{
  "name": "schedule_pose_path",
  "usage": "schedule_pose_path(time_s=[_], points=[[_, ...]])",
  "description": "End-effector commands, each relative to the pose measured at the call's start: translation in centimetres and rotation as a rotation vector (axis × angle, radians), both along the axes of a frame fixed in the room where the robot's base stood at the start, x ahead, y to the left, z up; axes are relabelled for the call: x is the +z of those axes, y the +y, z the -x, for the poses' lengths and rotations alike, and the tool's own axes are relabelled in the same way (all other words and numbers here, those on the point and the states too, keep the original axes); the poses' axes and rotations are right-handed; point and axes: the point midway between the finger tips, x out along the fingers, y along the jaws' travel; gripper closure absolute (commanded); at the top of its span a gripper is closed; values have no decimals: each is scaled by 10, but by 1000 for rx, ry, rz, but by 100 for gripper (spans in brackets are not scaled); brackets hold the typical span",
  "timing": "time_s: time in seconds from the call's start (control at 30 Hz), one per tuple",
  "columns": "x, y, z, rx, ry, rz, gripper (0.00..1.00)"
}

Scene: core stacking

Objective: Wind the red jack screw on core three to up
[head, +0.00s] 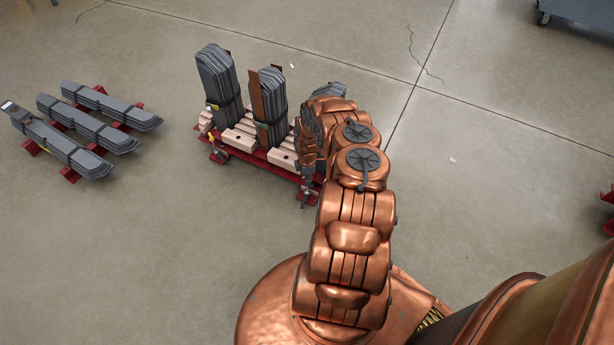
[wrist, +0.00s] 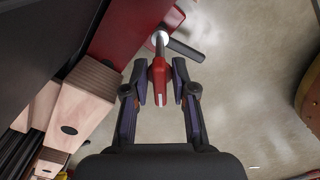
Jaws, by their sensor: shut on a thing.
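In the wrist view, a red jack screw handle (wrist: 161,88) with a white line on it sits between the two fingertips of my gripper (wrist: 164,76). My gripper is shut on it. A bright metal shaft (wrist: 160,40) and a dark bar (wrist: 186,51) show just beyond the handle, beside the red base frame (wrist: 125,32). In the head view, my copper arm reaches to the near right end of the red frame (head: 283,174) and hides the handle. A third grey core (head: 330,88) is mostly hidden behind my arm.
Two upright strapped grey cores (head: 217,78) and (head: 272,105) stand on pale wooden blocks (head: 238,139) on the frame. Flat strapped grey stacks (head: 85,130) lie on red supports at the left. Pale blocks (wrist: 87,95) are close left of my gripper.

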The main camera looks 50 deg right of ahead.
Motion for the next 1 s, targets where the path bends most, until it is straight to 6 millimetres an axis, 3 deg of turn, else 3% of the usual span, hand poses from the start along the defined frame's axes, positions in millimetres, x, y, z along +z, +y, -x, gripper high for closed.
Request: schedule_pose_path(time_s=[0.37,0.67,0.7,0.93,1.0], points=[[0,0,2,30,3,-2,100],[0,0,2,299,1,-3,100],[-2,1,1,291,1,-2,70],[-1,0,1,288,0,-1,46],[-1,0,1,288,1,-1,45]])
